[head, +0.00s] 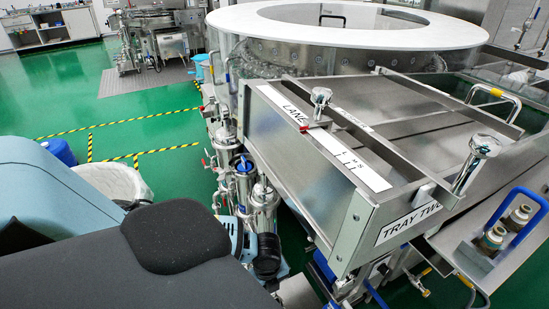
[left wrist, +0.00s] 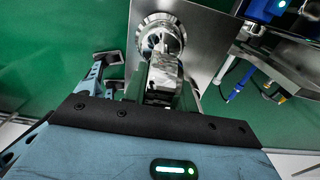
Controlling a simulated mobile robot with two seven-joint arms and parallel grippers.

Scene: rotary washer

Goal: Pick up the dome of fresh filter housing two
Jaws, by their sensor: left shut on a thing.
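In the left wrist view, my left gripper (left wrist: 163,65) is shut on a shiny round steel part, which looks like the dome (left wrist: 160,33) of a filter housing. The fingers cover its near side. A flat steel plate (left wrist: 205,30) lies behind it; I cannot tell whether the dome rests there or is clear of it. In the head view, my own arm fills the lower left, and neither the gripper nor the held dome can be made out. My right gripper is not in view. No label naming housing two is readable.
In the head view, the washer's steel tray (head: 408,232), marked "TRAY TWO", juts forward at the right. Steel filter housings and pipework (head: 263,200) stand below its left side. A white-lined bin (head: 112,180) stands left. Green floor is open behind, with yellow-black tape.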

